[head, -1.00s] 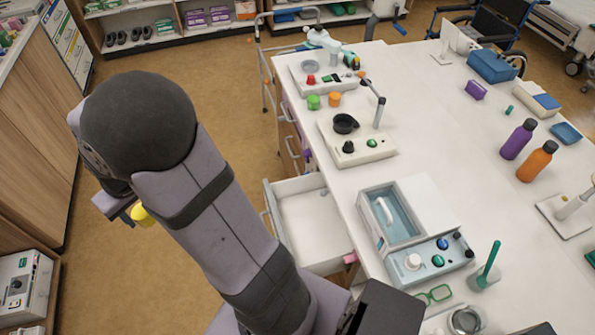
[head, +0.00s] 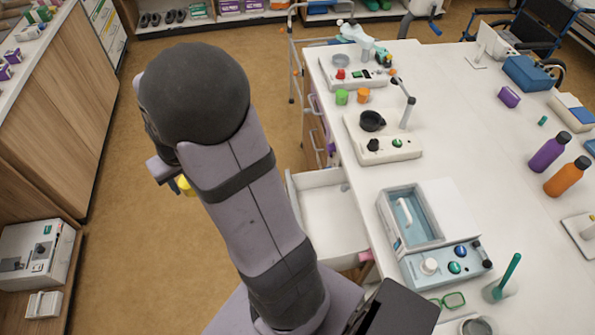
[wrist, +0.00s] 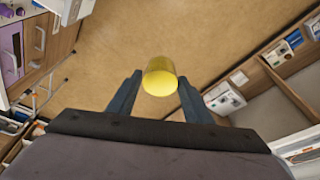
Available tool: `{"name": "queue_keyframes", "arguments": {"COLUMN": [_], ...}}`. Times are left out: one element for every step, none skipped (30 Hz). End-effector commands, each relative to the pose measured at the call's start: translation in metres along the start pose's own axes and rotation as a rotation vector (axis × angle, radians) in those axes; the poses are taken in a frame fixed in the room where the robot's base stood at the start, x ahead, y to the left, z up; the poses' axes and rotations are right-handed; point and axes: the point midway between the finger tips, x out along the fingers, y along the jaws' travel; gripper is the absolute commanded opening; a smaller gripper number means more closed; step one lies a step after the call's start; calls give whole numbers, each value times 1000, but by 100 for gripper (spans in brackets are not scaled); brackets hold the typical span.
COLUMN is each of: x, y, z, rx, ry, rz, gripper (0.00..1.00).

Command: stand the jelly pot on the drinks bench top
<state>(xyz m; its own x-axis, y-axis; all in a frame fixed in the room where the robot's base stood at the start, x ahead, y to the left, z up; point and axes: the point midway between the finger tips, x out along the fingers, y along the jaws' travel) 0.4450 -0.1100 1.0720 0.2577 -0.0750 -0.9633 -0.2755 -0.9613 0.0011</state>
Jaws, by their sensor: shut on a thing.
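A yellow pot (wrist: 160,82), which I take for the jelly pot, is between the two fingers of my gripper (wrist: 159,90) in the wrist view, over the floor. My gripper is shut on it. In the head view only a small yellow part of the pot (head: 186,186) shows, below my dark gripper (head: 172,178); my arm hides the rest. I cannot tell for sure which surface is the drinks bench top. A wooden counter with a pale top (head: 22,62) stands at the left, apart from the pot, with small items on it.
A white table (head: 470,150) at the right carries devices, a purple bottle (head: 549,152) and an orange bottle (head: 567,177). Its drawer (head: 330,215) stands open beside my arm. A grey machine (head: 38,254) sits on a low shelf at left. Open floor (head: 110,220) lies between.

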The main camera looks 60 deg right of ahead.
Motion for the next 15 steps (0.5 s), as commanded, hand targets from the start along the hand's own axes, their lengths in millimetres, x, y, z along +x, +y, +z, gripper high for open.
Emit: {"name": "queue_keyframes", "arguments": {"x": [8,12,17,20,24,29,32,35,39,42,44,47,49,51,53], "y": [18,29,45,58,71,89,103,116,133,146,160,177,190,203,221], "z": [4,6,10,13,16,21,25,30,36,40,45,52,57,63,71], "rx": [44,71,109,140,173,218,252,284,328,360,393,436,469,501,543], "ry": [-1,-1,-2,-2,-2,-2,-1,-2,-2,-2,-1,-1,-1,-1,-1], "rz": [12,20,30,39,48,61,70,79,91,100,109,121,130,139,151], "gripper": [22,22,22,22,22,22,22,22,22,22,22,22,22,22,22]}}
